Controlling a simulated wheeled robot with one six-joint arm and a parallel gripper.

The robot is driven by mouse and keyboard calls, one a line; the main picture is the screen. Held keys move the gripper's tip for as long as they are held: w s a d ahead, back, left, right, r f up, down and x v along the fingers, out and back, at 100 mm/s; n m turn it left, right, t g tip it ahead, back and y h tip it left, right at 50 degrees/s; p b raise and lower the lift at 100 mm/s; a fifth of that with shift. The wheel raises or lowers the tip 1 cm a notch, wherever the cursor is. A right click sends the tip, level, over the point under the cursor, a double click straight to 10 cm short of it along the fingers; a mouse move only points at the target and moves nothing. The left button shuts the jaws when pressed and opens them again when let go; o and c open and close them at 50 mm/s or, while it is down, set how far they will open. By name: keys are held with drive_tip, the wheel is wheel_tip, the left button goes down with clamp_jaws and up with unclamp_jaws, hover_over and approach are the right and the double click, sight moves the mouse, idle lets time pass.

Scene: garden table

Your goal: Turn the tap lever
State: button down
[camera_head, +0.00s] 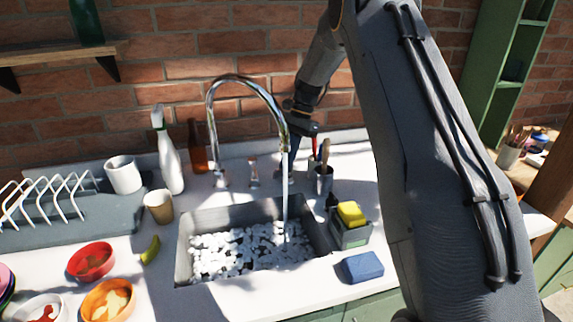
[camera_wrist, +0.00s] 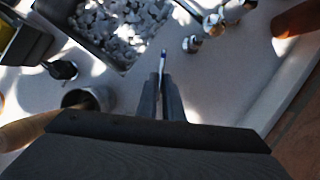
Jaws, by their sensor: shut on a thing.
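The chrome tap has a tall arched spout (camera_head: 237,80), and water runs from it into the sink (camera_head: 185,240). A chrome tap handle (camera_head: 253,172) stands beside the spout base and shows in the wrist view (camera_wrist: 190,43). My gripper (camera_head: 291,160) reaches down from the wall side, right of that handle and partly behind the spout and water. In the wrist view my gripper (camera_wrist: 163,75) is shut on a thin pale piece with a blue mark, which looks like the tap lever (camera_wrist: 163,56). Most of the lever is hidden by the fingers.
A utensil pot (camera_head: 321,182) stands close right of my gripper. A caddy (camera_head: 350,238) holds a yellow sponge (camera_head: 351,213), with a blue sponge (camera_head: 362,266) in front. A brown bottle (camera_head: 196,150) and white spray bottle (camera_head: 167,155) stand left of the spout. White pebbles fill the sink.

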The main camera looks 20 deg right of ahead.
drive_tip(key=shift+n+g+h+b, duration=0.6)
drive_tip(key=shift+n+b, duration=0.1)
drive_tip(key=shift+n, duration=1.5)
drive_tip(key=shift+r, duration=0.1)
drive_tip(key=c, duration=1.9)
unclamp_jaws()
drive_tip(key=b+v, duration=0.2)
drive_tip(key=v, duration=0.5)
drive_tip(key=shift+r, duration=0.35)
drive_tip(key=shift+w+d, duration=0.1)
drive_tip(key=shift+w, duration=0.05)
